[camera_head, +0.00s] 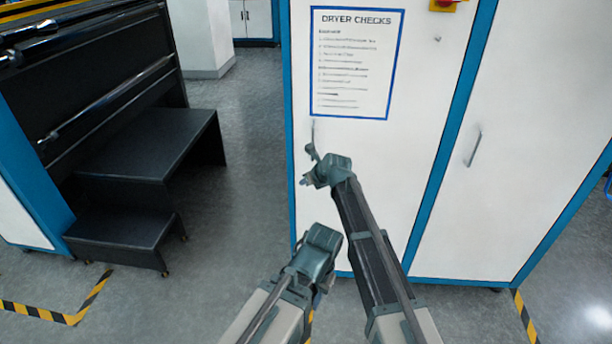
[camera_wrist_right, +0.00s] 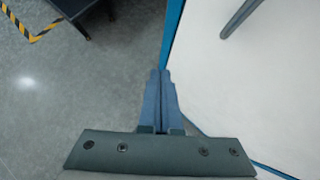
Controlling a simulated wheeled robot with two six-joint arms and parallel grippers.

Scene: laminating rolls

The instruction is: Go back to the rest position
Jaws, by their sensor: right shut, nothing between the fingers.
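My right gripper (camera_head: 308,181) is in front of the left edge of a white cabinet door in the head view. In the right wrist view its two fingers (camera_wrist_right: 160,85) are together, with nothing between them. A grey door handle (camera_head: 312,140) is just above it in the head view, and a handle also shows at the top of the right wrist view (camera_wrist_right: 240,18). The gripper looks apart from the handle. My left arm comes in from the bottom and ends beside the right arm; its gripper fingers cannot be made out.
The white cabinet (camera_head: 400,170) with blue edges and a "Dryer checks" sheet (camera_head: 355,62) stands close in front. Black steps (camera_head: 150,145) by a dark machine are at left. Grey floor (camera_head: 225,215) lies clear between them. Yellow-black tape (camera_head: 60,315) marks the floor.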

